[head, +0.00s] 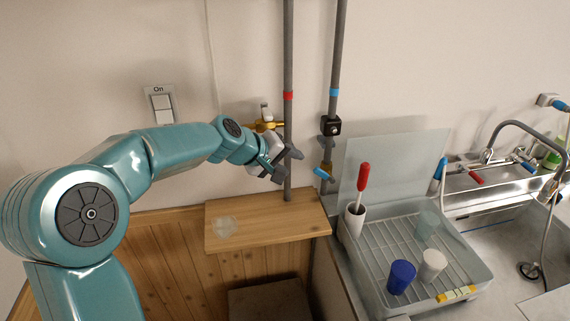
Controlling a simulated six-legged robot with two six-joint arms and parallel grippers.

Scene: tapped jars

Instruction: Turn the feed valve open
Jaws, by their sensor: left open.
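Two grey pipes run down the wall. The left pipe (287,60) has a red band and a brass fitting (268,126) to its left, with a pale upright part. No label shows which is the feed valve. My left gripper (287,166) is open at the left pipe, below the brass fitting and left of the blue lever. The gripper overlaps the pipe in view; I cannot tell whether they touch. My right gripper is not in view.
A wooden shelf (270,233) with a clear glass lies below the gripper. At right, a dish rack (470,268) holds cups, and a white holder has a red-handled brush (362,180). A sink (495,186) stands beyond. A wall switch (161,107) marked On is at left.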

